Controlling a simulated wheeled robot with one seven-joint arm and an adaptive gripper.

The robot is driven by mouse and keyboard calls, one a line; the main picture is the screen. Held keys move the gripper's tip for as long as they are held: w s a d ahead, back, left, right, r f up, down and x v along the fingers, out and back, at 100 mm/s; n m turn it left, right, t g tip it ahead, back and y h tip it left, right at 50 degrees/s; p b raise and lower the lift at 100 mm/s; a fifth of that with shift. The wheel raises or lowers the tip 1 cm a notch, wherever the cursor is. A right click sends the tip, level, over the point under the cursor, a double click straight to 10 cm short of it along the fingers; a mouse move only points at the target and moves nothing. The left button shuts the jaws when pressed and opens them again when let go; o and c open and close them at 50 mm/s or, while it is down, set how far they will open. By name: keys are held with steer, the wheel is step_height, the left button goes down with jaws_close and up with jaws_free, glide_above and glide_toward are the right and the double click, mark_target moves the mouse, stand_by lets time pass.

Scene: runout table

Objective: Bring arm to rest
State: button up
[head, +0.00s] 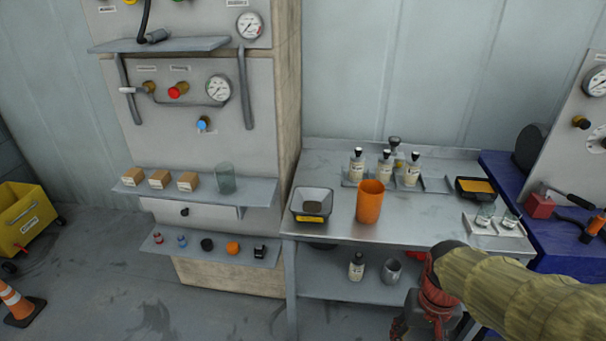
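My arm, in a tan sleeve with red joints, reaches in from the lower right of the head view. Its end bends down in front of the steel table (335,232). My gripper (408,328) hangs low at the bottom edge of the picture, partly cut off and dark. I cannot see its fingertips clearly, nor whether it holds anything. It appears apart from the objects on the tabletop.
An orange cup (370,203) and a grey bin (311,205) stand on the table, with several bottles (357,166) behind. A bottle (356,266) and metal cup (391,271) sit on the lower shelf. A blue bench (560,259) is right. Floor at left is mostly clear.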

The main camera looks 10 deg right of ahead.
steer(key=a+r+n+t, duration=0.1)
steer(key=a+r+t, duration=0.1)
steer(key=a+r, duration=0.2)
steer(key=s+a+r+n+t+p, duration=0.1)
steer(key=a+r+n+t, duration=0.1)
steer(key=r, duration=0.9)
steer(key=a+t, duration=0.1)
steer(key=a, duration=0.1)
steer(key=shift+s+a+r+t, duration=0.25)
steer(key=shift+s+a+t, duration=0.05)
steer(key=shift+a, duration=0.1)
